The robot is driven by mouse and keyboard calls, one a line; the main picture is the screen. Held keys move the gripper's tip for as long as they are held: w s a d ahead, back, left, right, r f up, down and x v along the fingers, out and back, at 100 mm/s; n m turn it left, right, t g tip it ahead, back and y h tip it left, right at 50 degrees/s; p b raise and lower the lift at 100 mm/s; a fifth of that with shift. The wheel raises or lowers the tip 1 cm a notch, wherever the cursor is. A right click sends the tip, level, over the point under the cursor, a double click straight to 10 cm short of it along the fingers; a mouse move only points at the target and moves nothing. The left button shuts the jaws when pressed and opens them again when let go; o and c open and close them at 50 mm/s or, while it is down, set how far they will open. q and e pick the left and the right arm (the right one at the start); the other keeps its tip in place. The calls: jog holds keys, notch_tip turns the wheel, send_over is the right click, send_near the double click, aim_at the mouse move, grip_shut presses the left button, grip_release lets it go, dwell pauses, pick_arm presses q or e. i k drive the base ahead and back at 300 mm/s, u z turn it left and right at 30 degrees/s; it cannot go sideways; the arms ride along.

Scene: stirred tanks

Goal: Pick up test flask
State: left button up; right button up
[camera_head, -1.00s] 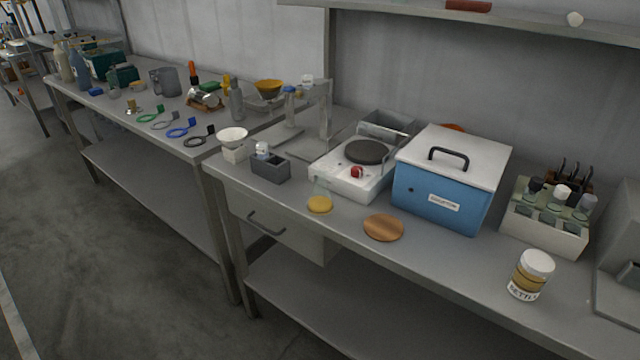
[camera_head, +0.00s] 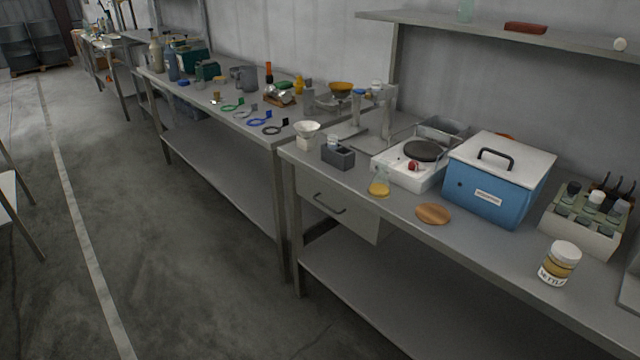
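A small clear conical flask (camera_head: 379,186) with yellow liquid in its bottom stands upright on the grey bench (camera_head: 460,232), near the front edge. It is in front of the white hotplate (camera_head: 408,166) and left of a round wooden disc (camera_head: 433,213). It may be the test flask; no label on it can be read. Neither of my grippers shows in this view.
A blue lidded box (camera_head: 497,180), a rack of capped vials (camera_head: 585,217) and a labelled jar (camera_head: 559,263) stand to the right. A grey block holder (camera_head: 338,155) and a funnel (camera_head: 307,132) stand left. A shelf (camera_head: 470,33) overhangs the bench. Open floor (camera_head: 170,270) lies left.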

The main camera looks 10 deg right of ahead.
aim_at(379, 189)
jog(key=u, duration=1.25)
jog(key=i, duration=0.95)
jog(key=z, duration=0.65)
